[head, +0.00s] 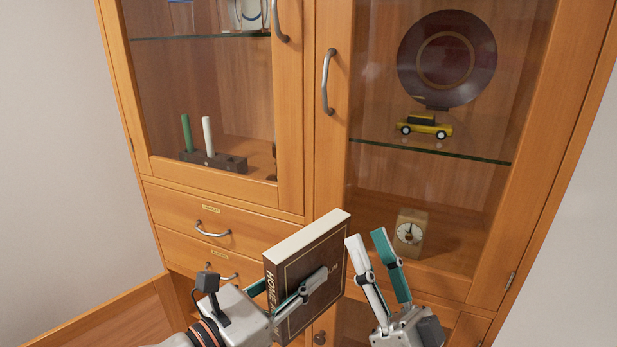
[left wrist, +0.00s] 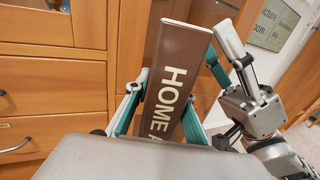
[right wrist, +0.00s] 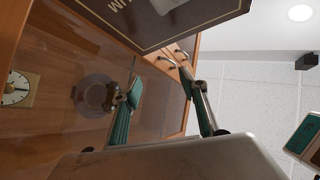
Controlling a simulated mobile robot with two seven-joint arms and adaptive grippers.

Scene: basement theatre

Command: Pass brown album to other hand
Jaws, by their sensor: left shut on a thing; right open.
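The brown album (head: 318,262) stands upright in the head view, with pale page edges on top and "HOME" lettering on its spine. My left gripper (head: 296,290) is shut on the album from the left, one finger across its front cover. The left wrist view shows the album's spine (left wrist: 172,85) between the fingers. My right gripper (head: 366,243) is open, its fingers pointing up just right of the album's right edge. In the right wrist view the album's cover (right wrist: 150,22) is ahead of the open fingers, with nothing between them.
A wooden cabinet (head: 310,110) with glass doors stands close behind both grippers. Metal door handles (head: 328,82) and drawer handles (head: 212,230) stick out from it. Behind the glass are a yellow toy car (head: 424,127), a dark plate (head: 480,62) and a clock (head: 410,232).

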